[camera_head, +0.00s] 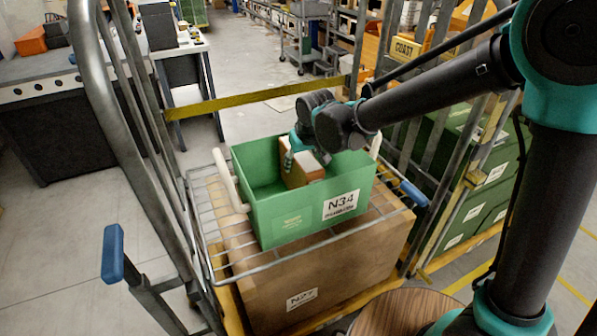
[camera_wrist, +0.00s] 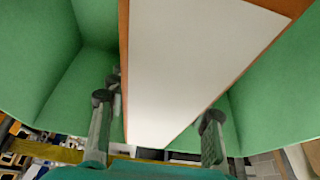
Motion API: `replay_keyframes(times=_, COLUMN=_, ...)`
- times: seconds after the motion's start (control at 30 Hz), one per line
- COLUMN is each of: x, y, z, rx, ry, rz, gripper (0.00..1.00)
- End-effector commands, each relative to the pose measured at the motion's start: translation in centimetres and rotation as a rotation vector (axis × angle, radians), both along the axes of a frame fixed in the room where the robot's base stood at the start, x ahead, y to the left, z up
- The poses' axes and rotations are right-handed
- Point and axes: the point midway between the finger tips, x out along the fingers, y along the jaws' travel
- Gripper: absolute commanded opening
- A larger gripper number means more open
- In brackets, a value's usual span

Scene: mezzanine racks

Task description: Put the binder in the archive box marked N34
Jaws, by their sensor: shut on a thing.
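The binder (camera_head: 303,172) is brown-orange and stands inside the green archive box (camera_head: 278,222), whose front label reads N34. In the wrist view the binder (camera_wrist: 195,55) shows a broad white face with orange-brown edges, and the green walls of the box (camera_wrist: 40,60) lie on both sides. My gripper (camera_head: 301,153) reaches down into the box and is shut on the binder. In the wrist view one finger of my gripper (camera_wrist: 156,132) is on each side of the binder. The binder's lower end and its contact with the box floor are hidden.
The box stands on a wire shelf (camera_head: 222,262) of a metal roll cage, above a large cardboard box (camera_head: 335,268) marked N27. Cage side rails (camera_head: 130,110) and a yellow strap (camera_head: 255,99) surround it. More green boxes (camera_head: 480,200) stand at right.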

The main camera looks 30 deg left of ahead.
Motion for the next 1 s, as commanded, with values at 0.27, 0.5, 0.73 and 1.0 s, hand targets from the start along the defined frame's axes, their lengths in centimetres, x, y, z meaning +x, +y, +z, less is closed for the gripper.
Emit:
replay_keyframes(times=0.27, x=0.0, y=0.0, z=-3.3, rx=0.000, ry=0.000, rz=0.000, gripper=0.06)
replay_keyframes(times=0.5, x=0.0, y=0.0, z=-3.6, rx=0.000, ry=0.000, rz=0.000, gripper=0.06)
replay_keyframes(times=0.73, x=0.0, y=0.0, z=-3.8, rx=0.000, ry=0.000, rz=0.000, gripper=0.58)
replay_keyframes(times=1.0, x=0.0, y=0.0, z=-3.7, rx=0.000, ry=0.000, rz=0.000, gripper=0.70)
